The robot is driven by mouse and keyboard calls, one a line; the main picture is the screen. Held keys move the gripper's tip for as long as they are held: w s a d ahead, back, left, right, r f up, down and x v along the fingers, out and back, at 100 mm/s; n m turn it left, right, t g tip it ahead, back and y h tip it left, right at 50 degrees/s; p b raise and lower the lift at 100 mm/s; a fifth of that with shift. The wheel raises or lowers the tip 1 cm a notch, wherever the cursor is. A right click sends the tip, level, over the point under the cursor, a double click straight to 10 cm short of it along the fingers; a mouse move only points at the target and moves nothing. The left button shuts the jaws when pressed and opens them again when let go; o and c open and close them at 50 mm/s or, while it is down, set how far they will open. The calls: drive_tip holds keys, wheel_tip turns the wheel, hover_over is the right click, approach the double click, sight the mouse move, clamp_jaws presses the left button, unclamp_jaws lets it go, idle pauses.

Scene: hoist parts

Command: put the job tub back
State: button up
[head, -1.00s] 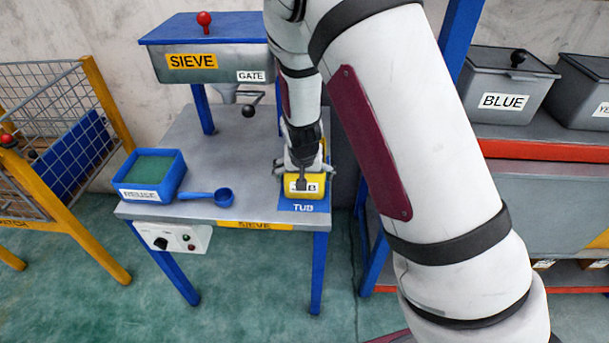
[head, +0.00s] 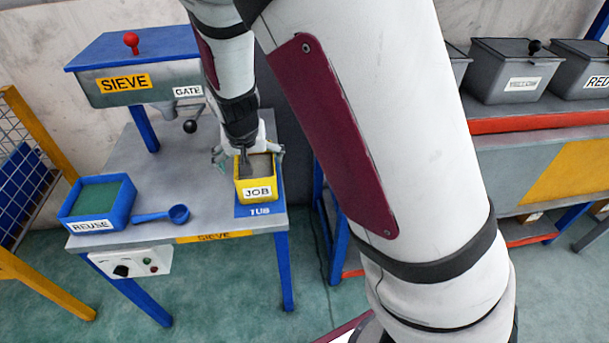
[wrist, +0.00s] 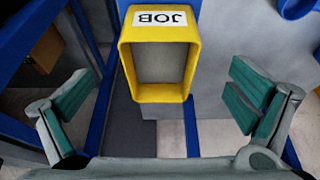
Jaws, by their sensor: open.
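The yellow job tub (head: 257,192), labelled JOB, stands upright at the blue TUB marking (head: 262,211) on the sieve table. Part of the marking shows in front of it and at its right. Its inside looks grey; I cannot tell whether that is contents or the bare floor of the tub. My gripper (head: 248,155) is at the tub's back, its fingers spread to either side. In the wrist view the tub (wrist: 160,94) lies ahead between the open, green-padded fingers (wrist: 160,100), with a gap on each side. Nothing is held.
On the sieve table (head: 150,180) are a blue REUSE tray (head: 78,213) and a blue scoop (head: 165,216). The sieve (head: 140,75) with its gate handle (head: 190,126) stands behind. Grey lidded bins (head: 515,75) sit on a shelf at right. A yellow-framed cage (head: 35,130) is at left.

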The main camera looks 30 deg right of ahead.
drive_tip(key=s+d+r+n+g+y, duration=0.1)
drive_tip(key=s+d+r+n+y, duration=0.15)
drive_tip(key=s+r, duration=1.3)
drive_tip(key=s+d+r, duration=0.1)
drive_tip(key=s, duration=0.8)
drive_tip(key=s+d+r+n+h, duration=0.1)
drive_tip(key=s, duration=0.8)
drive_tip(key=shift+d+r+g, duration=0.3)
drive_tip(key=shift+r+g, duration=0.1)
wheel_tip(320, 180, up, 9)
drive_tip(key=t+p, duration=0.1)
drive_tip(key=p, duration=0.6)
drive_tip(key=shift+t+p, duration=0.4)
drive_tip(key=shift+d+r, duration=0.1)
